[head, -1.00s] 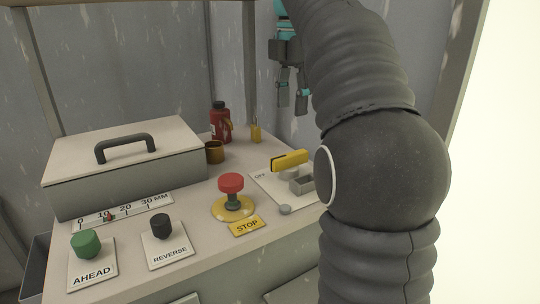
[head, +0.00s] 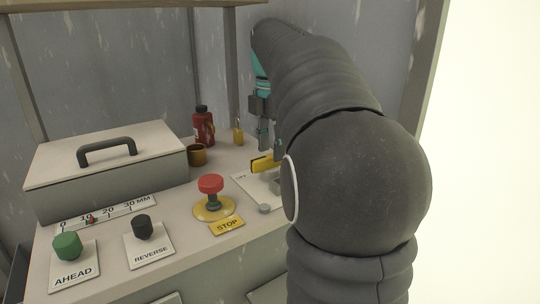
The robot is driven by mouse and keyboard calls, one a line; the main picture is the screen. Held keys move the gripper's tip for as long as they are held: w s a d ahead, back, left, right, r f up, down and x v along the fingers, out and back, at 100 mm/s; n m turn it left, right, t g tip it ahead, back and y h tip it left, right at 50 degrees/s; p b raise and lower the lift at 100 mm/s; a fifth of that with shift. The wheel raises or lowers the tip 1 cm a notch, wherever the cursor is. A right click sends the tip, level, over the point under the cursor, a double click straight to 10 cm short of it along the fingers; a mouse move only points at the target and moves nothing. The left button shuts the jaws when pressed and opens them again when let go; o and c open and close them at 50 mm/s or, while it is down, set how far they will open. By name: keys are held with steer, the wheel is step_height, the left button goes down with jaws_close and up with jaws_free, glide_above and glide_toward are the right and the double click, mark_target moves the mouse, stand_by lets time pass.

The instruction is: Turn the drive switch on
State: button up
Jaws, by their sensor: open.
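The drive switch has a yellow lever (head: 265,164) on a pale plate (head: 250,185) at the right of the console top. A label that seems to read OFF shows at the plate's left edge. The lever lies toward that labelled side, and the plate's right part is hidden behind my arm. My gripper (head: 270,138) is above and slightly behind the lever, fingers pointing down. It is open and empty, and one finger is partly hidden by my arm. I cannot tell whether it touches the lever.
A red STOP mushroom button (head: 211,184) stands left of the switch. Green AHEAD (head: 67,246) and black REVERSE (head: 141,226) buttons are at the front left. A lidded box (head: 110,170), a brown cup (head: 197,155), a red bottle (head: 204,127) and a yellow padlock (head: 238,135) stand behind.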

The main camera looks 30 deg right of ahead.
mark_target(270, 166)
steer(key=shift+f+b, duration=0.95)
steer(key=shift+f, duration=0.3)
steer(key=shift+d, duration=0.1)
jaws_close()
